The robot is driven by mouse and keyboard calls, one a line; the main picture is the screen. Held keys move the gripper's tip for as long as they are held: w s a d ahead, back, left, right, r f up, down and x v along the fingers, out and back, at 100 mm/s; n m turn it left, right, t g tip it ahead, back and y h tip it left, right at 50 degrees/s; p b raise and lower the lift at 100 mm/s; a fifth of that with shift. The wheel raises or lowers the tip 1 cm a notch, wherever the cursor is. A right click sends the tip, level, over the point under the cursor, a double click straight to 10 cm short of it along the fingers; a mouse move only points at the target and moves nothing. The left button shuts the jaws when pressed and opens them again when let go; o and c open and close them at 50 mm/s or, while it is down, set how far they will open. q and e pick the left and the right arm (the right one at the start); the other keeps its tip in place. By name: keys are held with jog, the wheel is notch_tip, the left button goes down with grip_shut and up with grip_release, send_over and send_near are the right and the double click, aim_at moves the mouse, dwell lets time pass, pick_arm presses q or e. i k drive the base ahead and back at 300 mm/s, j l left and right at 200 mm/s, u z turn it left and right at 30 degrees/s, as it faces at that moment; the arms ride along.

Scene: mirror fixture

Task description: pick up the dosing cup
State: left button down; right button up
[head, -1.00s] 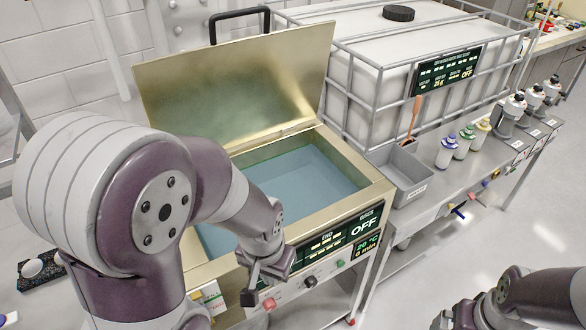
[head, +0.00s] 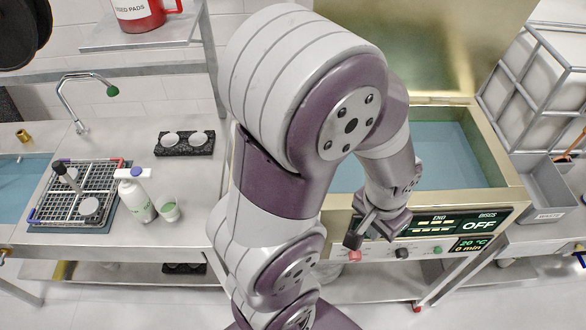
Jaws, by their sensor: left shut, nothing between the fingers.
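A small white cup with a green marking, which looks like the dosing cup (head: 170,211), stands on the steel counter at the left. It is just right of a white bottle (head: 136,196) with a blue cap and green print. My left gripper (head: 355,240) is shut and empty. It points down in front of the bath's control panel, well to the right of the cup, and my left arm fills the middle of the view. My right gripper is not in view.
A wire rack (head: 75,205) with a few items stands left of the bottle. A black holder (head: 184,143) with two white round pieces lies behind the cup. The open bath (head: 508,187) and a grey bin (head: 548,190) are at the right. The counter right of the cup is bare.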

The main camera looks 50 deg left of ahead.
aim_at(167, 205)
jog(key=u, duration=2.95)
jog(key=i+l+z, duration=0.1)
jog(key=z, duration=0.25)
jog(key=i+l+z, duration=0.15)
jog(key=z, duration=0.2)
jog(key=i+z, duration=0.1)
jog(key=z, duration=0.25)
